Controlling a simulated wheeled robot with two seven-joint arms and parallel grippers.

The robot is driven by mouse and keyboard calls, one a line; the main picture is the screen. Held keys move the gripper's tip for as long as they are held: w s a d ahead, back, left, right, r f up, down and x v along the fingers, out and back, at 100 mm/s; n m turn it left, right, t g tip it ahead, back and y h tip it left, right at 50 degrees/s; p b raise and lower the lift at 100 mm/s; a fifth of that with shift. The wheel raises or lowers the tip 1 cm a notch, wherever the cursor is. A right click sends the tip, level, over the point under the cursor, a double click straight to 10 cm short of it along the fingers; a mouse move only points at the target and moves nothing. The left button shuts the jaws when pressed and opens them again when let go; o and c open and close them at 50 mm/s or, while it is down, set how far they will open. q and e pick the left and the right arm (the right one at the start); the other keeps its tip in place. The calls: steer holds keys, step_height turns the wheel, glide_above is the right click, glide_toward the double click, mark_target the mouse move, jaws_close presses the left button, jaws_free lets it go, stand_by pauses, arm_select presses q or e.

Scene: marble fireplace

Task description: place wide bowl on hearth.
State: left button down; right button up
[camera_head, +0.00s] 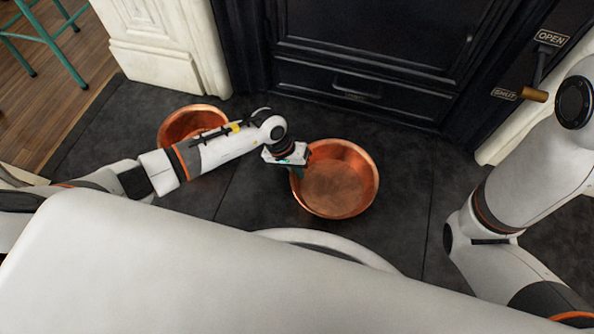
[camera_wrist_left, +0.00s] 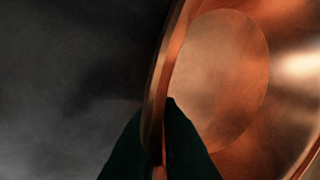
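The wide bowl (camera_head: 336,185) is a shiny copper bowl with a broad flat base, upright over the dark hearth slabs (camera_head: 405,200) in the middle of the head view. My left gripper (camera_head: 297,172) is at the bowl's left rim. In the left wrist view its two dark fingers (camera_wrist_left: 160,135) stand on either side of the copper rim (camera_wrist_left: 165,75), closed against it. I cannot tell whether the bowl's base touches the slabs. My right arm shows at the right, but its gripper is out of view.
A second copper bowl (camera_head: 185,122) stands on the slabs at the left, partly hidden behind my left arm. The black stove front (camera_head: 355,85) rises behind, with a brass-ended lever (camera_head: 535,95) at right. Pale marble (camera_head: 160,45) flanks it. A teal stool (camera_head: 50,40) stands far left.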

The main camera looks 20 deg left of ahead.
arm_select(q)
steer(key=shift+f, duration=0.15)
steer(key=c, duration=1.6)
jaws_free()
steer(key=shift+r, duration=0.2)
steer(key=p+v, duration=0.6)
steer(key=v, duration=0.6)
steer(key=shift+p, duration=0.4)
